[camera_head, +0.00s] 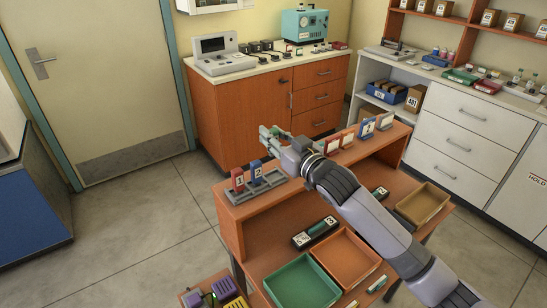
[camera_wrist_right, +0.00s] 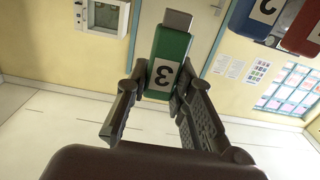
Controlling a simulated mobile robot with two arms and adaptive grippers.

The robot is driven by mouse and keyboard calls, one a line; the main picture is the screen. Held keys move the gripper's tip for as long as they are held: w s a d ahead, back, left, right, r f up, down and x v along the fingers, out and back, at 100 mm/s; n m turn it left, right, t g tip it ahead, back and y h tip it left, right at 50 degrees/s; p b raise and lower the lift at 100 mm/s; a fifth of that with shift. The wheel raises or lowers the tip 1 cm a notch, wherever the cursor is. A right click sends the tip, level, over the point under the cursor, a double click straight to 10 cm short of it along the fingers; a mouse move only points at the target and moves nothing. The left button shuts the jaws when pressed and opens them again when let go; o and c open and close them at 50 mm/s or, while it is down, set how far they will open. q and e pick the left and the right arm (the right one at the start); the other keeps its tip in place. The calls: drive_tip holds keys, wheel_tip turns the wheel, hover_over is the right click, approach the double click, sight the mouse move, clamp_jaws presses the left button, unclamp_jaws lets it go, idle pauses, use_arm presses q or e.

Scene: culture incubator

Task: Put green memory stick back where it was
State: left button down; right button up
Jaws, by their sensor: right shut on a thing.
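The green memory stick (camera_wrist_right: 168,50) shows in the right wrist view with a white label "3" and a grey metal end. My right gripper (camera_wrist_right: 165,82) is shut on it, with a finger on each side. In the head view the right gripper (camera_head: 272,135) is above the far left part of the orange desk shelf. Below it, a grey holder (camera_head: 268,184) holds a red stick "1" (camera_head: 238,179) and a blue stick "2" (camera_head: 256,170), both upright. The holder's right part shows no stick. The held stick is above the holder, apart from it. My left gripper is out of view.
Small framed cards (camera_head: 367,128) stand along the shelf top to the right. A green tray (camera_head: 302,283), an orange tray (camera_head: 346,258) and a black device (camera_head: 315,232) lie on the desk below. My right arm crosses over the desk.

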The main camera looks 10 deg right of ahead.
drive_tip(key=shift+f, duration=3.6)
drive_tip(key=shift+f, duration=0.1)
drive_tip(key=o, duration=0.6)
drive_tip(key=b+v, duration=0.1)
drive_tip(key=v, duration=1.1)
drive_tip(key=shift+b, duration=0.3)
